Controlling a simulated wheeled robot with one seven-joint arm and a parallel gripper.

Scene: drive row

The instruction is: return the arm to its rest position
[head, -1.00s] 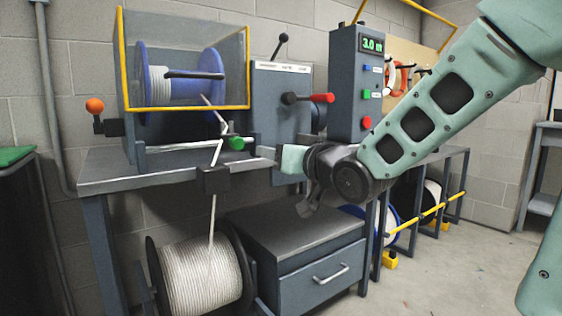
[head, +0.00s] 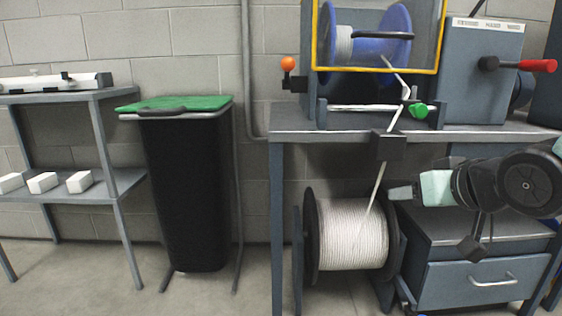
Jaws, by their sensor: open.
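My gripper (head: 405,192) is at the lower right of the head view, pointing left, with a pale green section and a grey tip. The dark round wrist joint (head: 526,184) is at its right, and the rest of my arm runs out of the right edge. The gripper appears in front of the bench, near the white line and the lower spool in the picture. Nothing shows in its grip. Its jaws are seen from the side and their gap is hard to make out.
The winding bench (head: 300,130) carries a blue reel (head: 396,38) behind a yellow-edged guard. A white rope spool (head: 352,235) and a drawer cabinet (head: 480,285) are below. A black bin with a green lid (head: 185,103) and a shelf (head: 115,180) with white blocks stand left.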

